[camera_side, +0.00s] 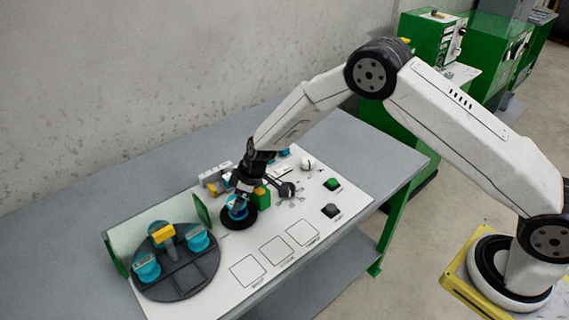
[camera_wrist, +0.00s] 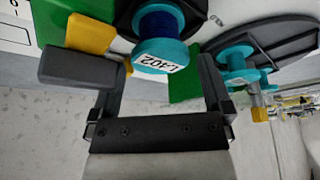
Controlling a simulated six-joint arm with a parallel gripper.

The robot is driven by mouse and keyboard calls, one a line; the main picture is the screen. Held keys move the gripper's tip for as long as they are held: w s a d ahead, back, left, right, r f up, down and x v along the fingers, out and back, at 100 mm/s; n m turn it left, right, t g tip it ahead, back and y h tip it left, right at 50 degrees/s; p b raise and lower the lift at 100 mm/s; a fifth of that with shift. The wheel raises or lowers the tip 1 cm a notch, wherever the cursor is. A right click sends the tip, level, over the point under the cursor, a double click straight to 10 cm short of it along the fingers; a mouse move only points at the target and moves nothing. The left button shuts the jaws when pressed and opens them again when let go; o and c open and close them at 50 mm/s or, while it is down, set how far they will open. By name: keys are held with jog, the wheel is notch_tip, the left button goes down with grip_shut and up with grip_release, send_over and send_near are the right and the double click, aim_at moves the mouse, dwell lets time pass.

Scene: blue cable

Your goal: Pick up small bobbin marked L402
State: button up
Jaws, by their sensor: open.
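The small bobbin marked L402 (camera_wrist: 160,50) is teal with dark blue cable wound on it, and its white label faces the wrist camera. In the side view the bobbin (camera_side: 237,208) stands on a round black base (camera_side: 240,219) on the white board. My gripper (camera_side: 243,188) is over the bobbin in the side view, with its jaws close to it. In the wrist view my gripper (camera_wrist: 150,80) is open, with one finger to each side of the bobbin's label end. No contact between fingers and bobbin is visible. The bobbin's far end is hidden.
A dark round tray (camera_side: 181,279) at the left holds several teal bobbins and a yellow-topped piece. A green panel (camera_side: 202,209) stands close left of the bobbin. A green and yellow block (camera_side: 261,197) stands close right. Outlined squares on the front board are empty.

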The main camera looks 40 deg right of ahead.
jog(key=shift+x, duration=0.75)
jog(key=c, duration=1.2)
jog(key=shift+r, duration=0.2)
jog(key=shift+r, duration=0.8)
jog(key=shift+s+d+r, duration=0.55)
jog(key=shift+s+r, duration=1.3)
jog(key=shift+s, duration=0.4)
jog(key=shift+s+d+r, duration=0.6)
jog(key=shift+s+r, duration=1.2)
jog(key=shift+s, duration=0.5)
jog(key=shift+s+d+r, duration=0.55)
jog(key=shift+s+r, duration=1.3)
jog(key=shift+s, duration=0.4)
